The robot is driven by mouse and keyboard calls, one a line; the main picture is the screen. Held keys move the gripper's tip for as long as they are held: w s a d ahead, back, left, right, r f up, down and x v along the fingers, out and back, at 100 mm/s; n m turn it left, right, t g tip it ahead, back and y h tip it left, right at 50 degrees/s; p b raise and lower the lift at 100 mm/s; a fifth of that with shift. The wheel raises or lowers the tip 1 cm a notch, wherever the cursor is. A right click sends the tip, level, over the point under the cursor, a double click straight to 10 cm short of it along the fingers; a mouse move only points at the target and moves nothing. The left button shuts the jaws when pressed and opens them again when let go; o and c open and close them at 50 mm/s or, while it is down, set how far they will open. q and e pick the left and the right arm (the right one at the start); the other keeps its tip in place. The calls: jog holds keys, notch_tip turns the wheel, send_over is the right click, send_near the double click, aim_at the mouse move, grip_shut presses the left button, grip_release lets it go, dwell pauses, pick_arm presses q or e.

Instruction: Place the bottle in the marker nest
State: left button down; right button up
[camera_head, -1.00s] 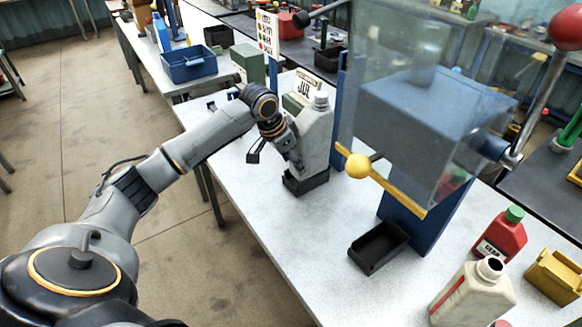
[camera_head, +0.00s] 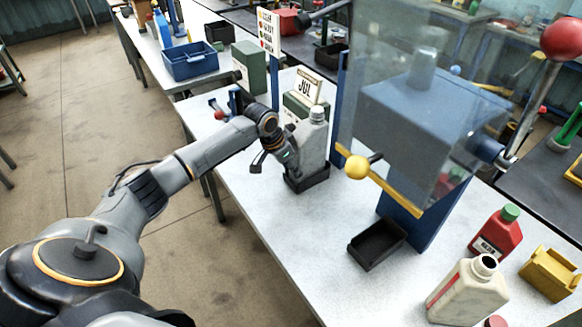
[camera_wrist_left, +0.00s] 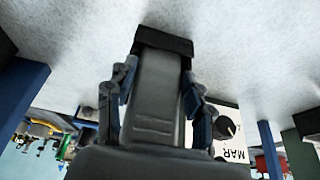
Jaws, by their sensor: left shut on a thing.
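A grey bottle with a light cap (camera_head: 315,140) stands about upright in a small black nest (camera_head: 308,184) on the white table. My left gripper (camera_head: 281,152) is at its left side and shut on it. In the left wrist view, the fingers grip both sides of the bottle (camera_wrist_left: 155,110), and its base end sits at the black nest (camera_wrist_left: 163,41). The nest's inside is hidden, so I cannot tell how deep the bottle sits. My right gripper is not in view.
A clear-shielded machine with a yellow knob (camera_head: 357,167) stands close to the right of the bottle. An empty black tray (camera_head: 377,244), an open white bottle (camera_head: 468,293), a red bottle (camera_head: 495,234) and a yellow holder (camera_head: 551,273) are further right. A JUL calendar (camera_head: 308,87) is behind.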

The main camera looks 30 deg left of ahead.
pick_arm(q)
jog(key=c, duration=0.5)
grip_release()
jog(key=shift+s, duration=0.1)
jog(key=shift+r, duration=0.15)
jog(key=shift+a+r, duration=0.1)
jog(key=shift+r, duration=0.2)
jog(key=b+v, duration=0.1)
jog(key=v, duration=1)
jog(key=shift+s+r+b, duration=0.15)
jog(key=shift+b, duration=0.2)
